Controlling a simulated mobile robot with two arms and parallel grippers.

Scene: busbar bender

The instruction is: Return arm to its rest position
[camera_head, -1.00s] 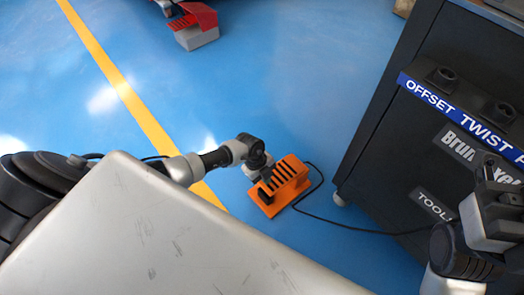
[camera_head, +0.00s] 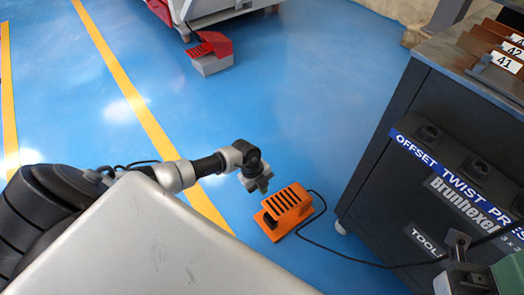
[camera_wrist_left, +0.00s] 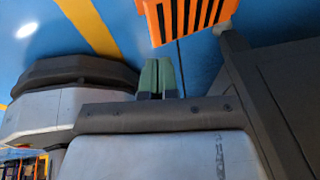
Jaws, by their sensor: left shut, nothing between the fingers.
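My left arm reaches in from the left past a pale metal panel. My left gripper (camera_head: 263,186) is shut and empty, just left of and above the orange foot pedal (camera_head: 292,203) in the picture, with a small visible gap between them. In the left wrist view its two green fingers (camera_wrist_left: 157,78) are pressed together, and the orange pedal (camera_wrist_left: 186,18) shows beyond them at the top. Part of my right arm shows at the lower right edge; its green end piece (camera_head: 508,272) is cut off by the frame, so its jaw state is unclear.
A dark press cabinet (camera_head: 385,165) with a blue label strip stands on the right. A black cable (camera_head: 345,256) runs from the pedal to it. A red and grey pedal (camera_head: 211,57) lies at the back. The blue floor between is clear.

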